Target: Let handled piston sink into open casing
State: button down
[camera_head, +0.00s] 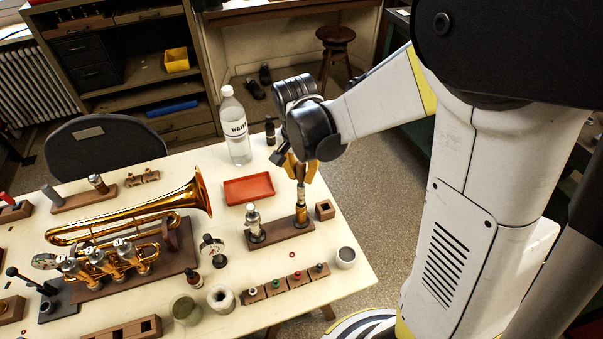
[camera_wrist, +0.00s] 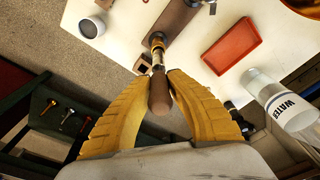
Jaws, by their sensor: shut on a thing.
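My gripper (camera_head: 300,174) has its yellow fingers around the piston's brown handle; in the wrist view the fingertips (camera_wrist: 157,78) stand on either side of the handle. The handled piston (camera_head: 300,192) is upright, with its silvery body below the fingers; it also shows in the wrist view (camera_wrist: 158,59). The brass open casing (camera_head: 301,214) stands on a dark wooden block directly below, in line with the piston. The piston's lower end meets the casing mouth; how deep it sits inside is hidden. The casing also shows in the wrist view (camera_wrist: 157,40).
A second, silvery valve part (camera_head: 255,224) stands on the same wooden block (camera_head: 279,236). A red tray (camera_head: 249,189), a water bottle (camera_head: 235,128), a small wooden block (camera_head: 324,209) and a grey cup (camera_head: 345,257) are nearby. The brass horn (camera_head: 130,220) lies to the left.

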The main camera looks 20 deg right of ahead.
aim_at(302, 183)
jog(key=shift+f, duration=0.15)
jog(key=shift+f+b, duration=1.55)
jog(key=shift+f, duration=0.1)
grip_release()
